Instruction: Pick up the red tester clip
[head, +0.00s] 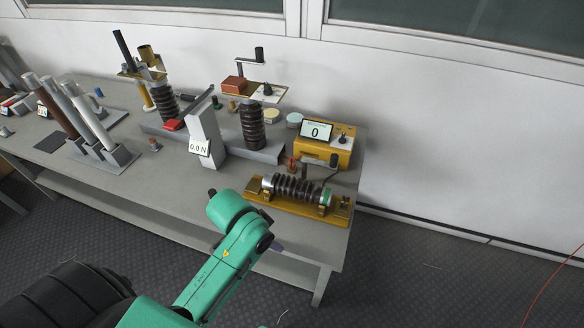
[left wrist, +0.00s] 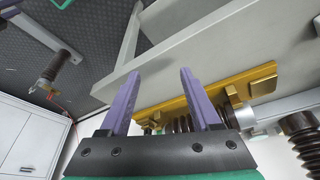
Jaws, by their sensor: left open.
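The yellow tester (head: 325,148), its display reading 0, stands at the right end of the table. A small reddish-brown upright piece (head: 291,164) is beside its left front corner; it may be the red clip, but it is too small to tell. A black piece (head: 333,160) is at the tester's front. My left gripper (head: 278,247) is near the table's front edge, in front of the ribbed fuse on a yellow base (head: 308,207). In the left wrist view its purple fingers (left wrist: 159,75) are apart and empty, and the yellow base (left wrist: 245,86) shows behind them. My right gripper is not in view.
The grey table (head: 205,190) also bears a grey post reading 0.0 N (head: 203,135), dark ribbed columns (head: 252,125), a red block (head: 173,125) and tubes in stands (head: 115,152). A white wall (head: 450,130) stands behind. Floor right of the table is mostly clear.

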